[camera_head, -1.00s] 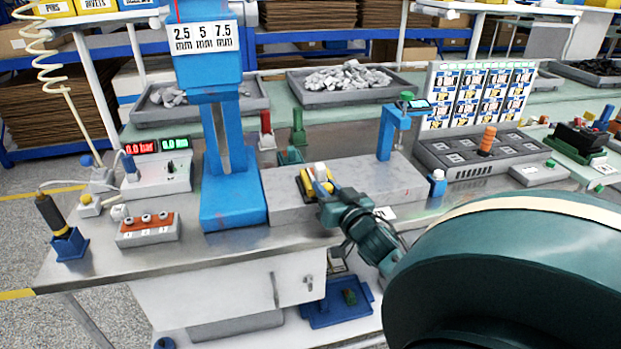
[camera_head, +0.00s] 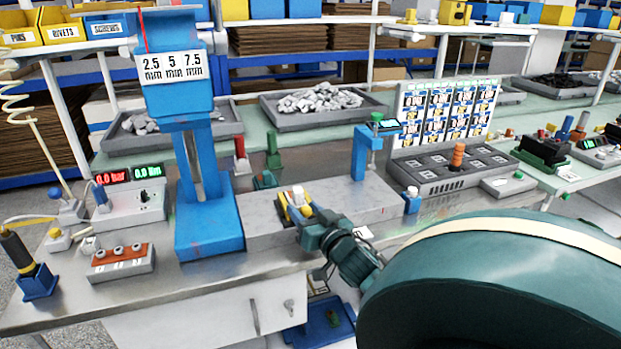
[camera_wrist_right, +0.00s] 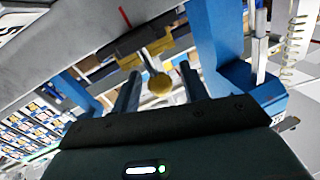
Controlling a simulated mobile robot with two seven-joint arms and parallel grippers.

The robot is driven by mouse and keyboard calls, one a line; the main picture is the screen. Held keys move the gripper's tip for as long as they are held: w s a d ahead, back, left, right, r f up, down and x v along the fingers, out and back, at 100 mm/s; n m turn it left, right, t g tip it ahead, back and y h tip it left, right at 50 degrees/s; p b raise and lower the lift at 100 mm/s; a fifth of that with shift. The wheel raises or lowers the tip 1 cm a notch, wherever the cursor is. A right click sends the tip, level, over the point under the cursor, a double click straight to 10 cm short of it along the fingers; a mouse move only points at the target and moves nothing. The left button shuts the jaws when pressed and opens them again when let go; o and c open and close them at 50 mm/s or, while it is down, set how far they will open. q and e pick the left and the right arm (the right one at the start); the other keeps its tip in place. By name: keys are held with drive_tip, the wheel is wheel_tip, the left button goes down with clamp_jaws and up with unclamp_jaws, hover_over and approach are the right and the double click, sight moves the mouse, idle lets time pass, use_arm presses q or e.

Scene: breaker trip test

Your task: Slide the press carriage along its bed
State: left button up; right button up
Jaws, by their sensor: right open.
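The press carriage (camera_head: 284,209) is a small yellow and dark block with a pale piece on top. It sits on the grey bed (camera_head: 350,201), towards the bed's left end, near the blue press column (camera_head: 208,225). In the right wrist view the carriage (camera_wrist_right: 138,43) shows with a round yellow knob (camera_wrist_right: 159,85) facing me. My right gripper (camera_head: 304,218) is at the carriage's near side. In the wrist view its two dark fingers (camera_wrist_right: 160,72) are apart, one on each side of the knob, with gaps visible. My left gripper is not in view.
A blue post (camera_head: 362,155) with a small display stands at the bed's far right. A grey panel with an orange knob (camera_head: 457,156) stands right.

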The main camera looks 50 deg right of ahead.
drive_tip(key=v, duration=1.3)
drive_tip(key=shift+b, duration=0.45)
